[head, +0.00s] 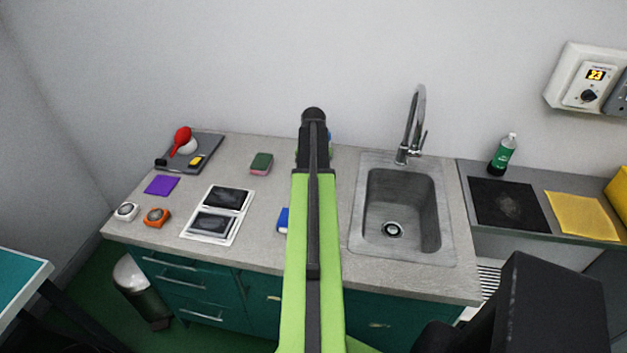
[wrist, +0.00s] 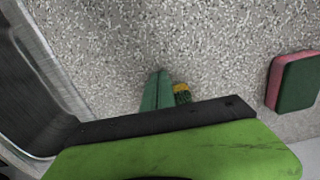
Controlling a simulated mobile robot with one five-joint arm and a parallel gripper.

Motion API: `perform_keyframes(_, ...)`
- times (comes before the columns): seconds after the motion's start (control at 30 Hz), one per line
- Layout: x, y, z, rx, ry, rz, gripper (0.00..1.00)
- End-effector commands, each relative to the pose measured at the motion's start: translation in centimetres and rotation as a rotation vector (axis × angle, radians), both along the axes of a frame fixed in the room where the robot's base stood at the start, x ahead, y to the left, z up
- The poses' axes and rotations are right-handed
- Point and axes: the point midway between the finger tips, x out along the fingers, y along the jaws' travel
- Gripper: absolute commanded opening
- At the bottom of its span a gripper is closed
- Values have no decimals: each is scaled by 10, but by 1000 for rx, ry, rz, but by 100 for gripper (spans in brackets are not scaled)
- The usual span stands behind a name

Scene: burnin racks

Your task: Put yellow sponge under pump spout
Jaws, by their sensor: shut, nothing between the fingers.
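My gripper (head: 313,118) is at the far end of my raised arm, over the back of the counter left of the sink. It is shut and empty. No yellow sponge can be made out for certain. A small yellow-and-green thing (wrist: 182,93) shows in the wrist view, partly hidden by my arm, beside a teal thing (wrist: 156,90); I cannot tell what either is. A green-and-pink sponge (head: 261,163) lies left of my arm; it also shows in the wrist view (wrist: 298,80). No pump spout is clearly visible; blue bits show behind my gripper.
The sink (head: 390,255) with its tap (head: 414,125) is right of my arm. A blue thing (head: 283,220) is partly hidden by my arm. A white double-panel device (head: 217,214) and a grey tray (head: 210,145) are left. A yellow cloth (head: 582,215) and green bottle (head: 502,155) are right.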

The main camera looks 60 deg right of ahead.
Motion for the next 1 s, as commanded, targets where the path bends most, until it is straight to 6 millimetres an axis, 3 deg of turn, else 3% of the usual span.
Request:
perform_keyframes(0.23,-9,43,0,0,0,4,0)
perform_keyframes(0.3,-7,37,27,0,0,1,0)
perform_keyframes(0.6,-7,35,92,0,0,0,0)
perform_keyframes(0.73,-7,36,102,0,0,1,0)
perform_keyframes(1.0,-7,36,100,0,0,2,0)
